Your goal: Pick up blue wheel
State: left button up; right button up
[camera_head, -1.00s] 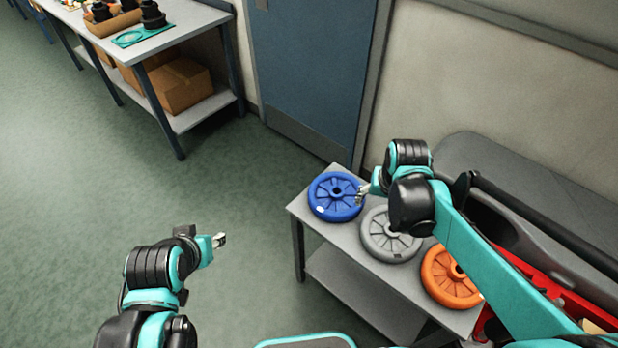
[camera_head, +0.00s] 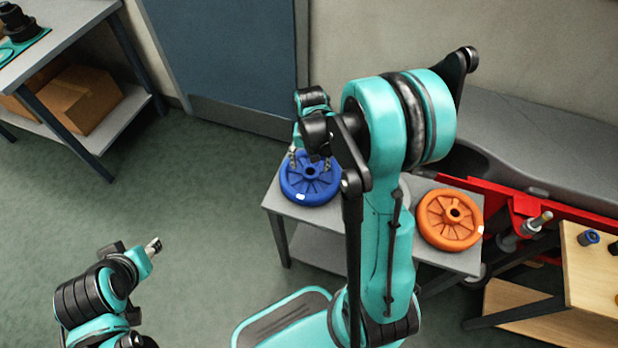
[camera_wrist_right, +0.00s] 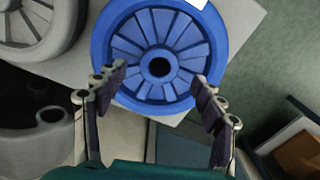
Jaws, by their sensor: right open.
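The blue wheel (camera_head: 310,181) lies flat on the left end of a small grey table (camera_head: 442,258). It fills the upper middle of the right wrist view (camera_wrist_right: 158,62). My right gripper (camera_head: 311,161) is over the blue wheel, its fingers pointing down. In the right wrist view the open fingers (camera_wrist_right: 152,92) stand apart on both sides of the wheel's hub, with nothing between them gripped. Whether the fingertips touch the wheel I cannot tell. My left gripper (camera_head: 153,246) is over the floor at lower left, away from the table; its jaws are too small to judge.
An orange wheel (camera_head: 450,219) lies at the table's right end. A grey wheel (camera_wrist_right: 38,28) lies beside the blue one, mostly hidden by my right arm in the head view. A red frame (camera_head: 520,205) and a wooden stand (camera_head: 592,268) are at right.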

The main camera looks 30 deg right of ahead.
aim_at(310, 169)
notch_tip(310, 169, down, 3)
jog(key=shift+f+b, duration=0.15)
jog(key=shift+b, duration=0.4)
jog(key=shift+c, duration=0.3)
grip_shut()
jog(key=shift+r, duration=0.2)
